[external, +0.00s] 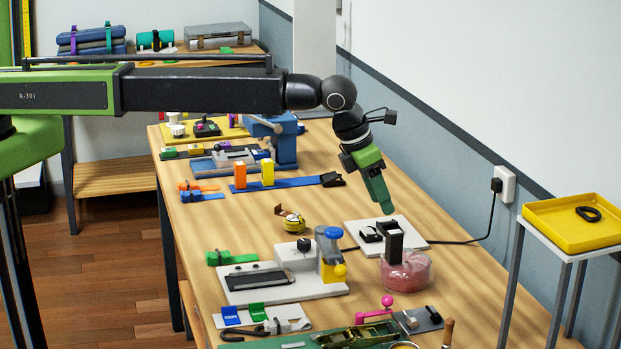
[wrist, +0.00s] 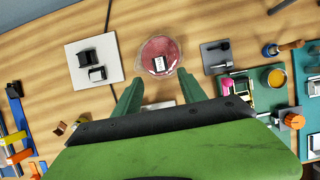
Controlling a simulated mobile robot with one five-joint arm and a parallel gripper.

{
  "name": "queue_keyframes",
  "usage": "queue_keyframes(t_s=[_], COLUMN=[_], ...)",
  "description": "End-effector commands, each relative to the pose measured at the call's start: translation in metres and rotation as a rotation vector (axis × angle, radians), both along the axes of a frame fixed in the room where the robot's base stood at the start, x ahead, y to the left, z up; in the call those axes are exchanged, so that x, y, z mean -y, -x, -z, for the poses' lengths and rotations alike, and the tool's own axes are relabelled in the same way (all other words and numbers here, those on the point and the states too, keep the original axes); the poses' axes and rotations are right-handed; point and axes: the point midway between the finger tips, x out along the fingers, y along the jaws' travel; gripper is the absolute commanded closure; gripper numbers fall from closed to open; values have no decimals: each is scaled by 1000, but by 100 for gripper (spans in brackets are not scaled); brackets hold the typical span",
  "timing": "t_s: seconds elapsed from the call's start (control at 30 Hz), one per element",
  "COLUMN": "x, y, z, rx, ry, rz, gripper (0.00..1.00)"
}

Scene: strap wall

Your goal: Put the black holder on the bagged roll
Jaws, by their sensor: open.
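The black holder (external: 392,244) stands upright on the bagged roll (external: 412,274), a pink roll in a clear bag. In the wrist view the holder (wrist: 160,65) is a small black piece with a white patch on top, within the outline of the round bagged roll (wrist: 152,47). My gripper (external: 387,210) has green fingers and is just above the holder, apart from it. In the wrist view my gripper (wrist: 160,92) is open, its fingers spread with nothing between them. The holder's underside is hidden.
A white plate (external: 412,236) with small black fixtures lies behind the roll. A white machine (external: 285,292) with a blue-topped yellow post is left of it. A green mat (wrist: 243,82) with parts lies close by. A yellow tray (external: 555,222) is on a stand at the right.

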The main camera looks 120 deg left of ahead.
Motion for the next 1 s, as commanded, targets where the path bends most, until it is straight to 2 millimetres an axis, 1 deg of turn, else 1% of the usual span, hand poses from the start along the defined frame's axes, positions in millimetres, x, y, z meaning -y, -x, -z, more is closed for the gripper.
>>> queue_keyframes(t_s=[0.03,0.1,0.43,0.47,0.53,0.57,0.67,0.7,0.77,0.8,0.87,0.9,0.97,1.0], x=[3,5,6,8,23,34,88,114,152,175,209,230,261,279], y=[3,5,6,7,15,22,55,73,101,120,149,169,201,221], z=[-16,-20,-18,-17,-16,-16,-12,-10,-8,-6,-4,-3,-2,-1], rx=[0,0,0,2,13,21,61,76,95,106,119,126,134,138], ry=[0,0,1,5,31,53,160,211,286,330,387,418,456,471], rz=[0,0,-2,-9,-64,-110,-360,-492,-705,-851,-1069,-1214,-1436,-1579], gripper=[51,51,51,51,51,51,51,51,51,51,51,51,51,51])
